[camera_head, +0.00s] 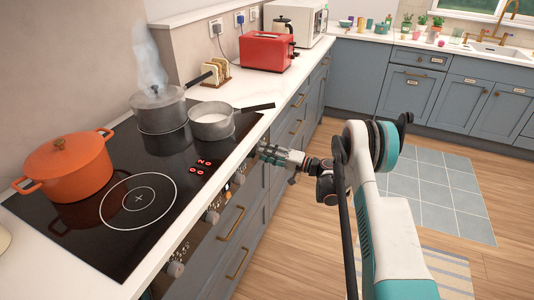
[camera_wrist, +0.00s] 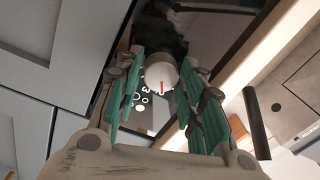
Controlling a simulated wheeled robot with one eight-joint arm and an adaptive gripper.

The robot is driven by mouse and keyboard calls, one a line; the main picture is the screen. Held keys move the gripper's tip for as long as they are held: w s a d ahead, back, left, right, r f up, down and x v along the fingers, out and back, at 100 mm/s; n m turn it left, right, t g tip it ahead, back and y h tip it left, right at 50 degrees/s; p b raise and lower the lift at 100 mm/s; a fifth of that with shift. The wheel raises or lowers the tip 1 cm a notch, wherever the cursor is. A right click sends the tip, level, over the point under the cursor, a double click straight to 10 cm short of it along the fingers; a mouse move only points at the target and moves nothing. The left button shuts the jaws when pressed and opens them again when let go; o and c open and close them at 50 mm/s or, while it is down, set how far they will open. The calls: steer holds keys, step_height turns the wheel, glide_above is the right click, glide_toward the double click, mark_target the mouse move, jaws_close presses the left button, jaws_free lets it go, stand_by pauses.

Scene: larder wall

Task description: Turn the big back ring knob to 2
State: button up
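A round white knob (camera_wrist: 160,75) with a red pointer line shows in the wrist view, with small white markings on the dark panel below it. The teal-padded fingers of my gripper (camera_wrist: 163,62) are apart, one on each side of the knob. I see no firm contact with it. In the head view my gripper (camera_head: 265,153) is at the far end of the hob's front panel and hides the knob there. Other knobs show nearer on that panel, one at the middle (camera_head: 211,216) and one at the near end (camera_head: 175,268). The setting numbers are too small to read.
The black hob (camera_head: 95,235) carries an orange pot (camera_head: 70,168), a steaming pot (camera_head: 160,112) and a pale saucepan (camera_head: 212,122), whose handle reaches toward the counter edge. Red digits (camera_head: 201,164) glow on the glass. A red toaster (camera_head: 267,51) stands farther back.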

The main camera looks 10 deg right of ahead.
steer(key=shift+o, duration=0.5)
steer(key=shift+d, duration=0.1)
steer(key=v, duration=1.1)
steer(key=shift+s+d, duration=0.25)
steer(key=shift+d, duration=0.05)
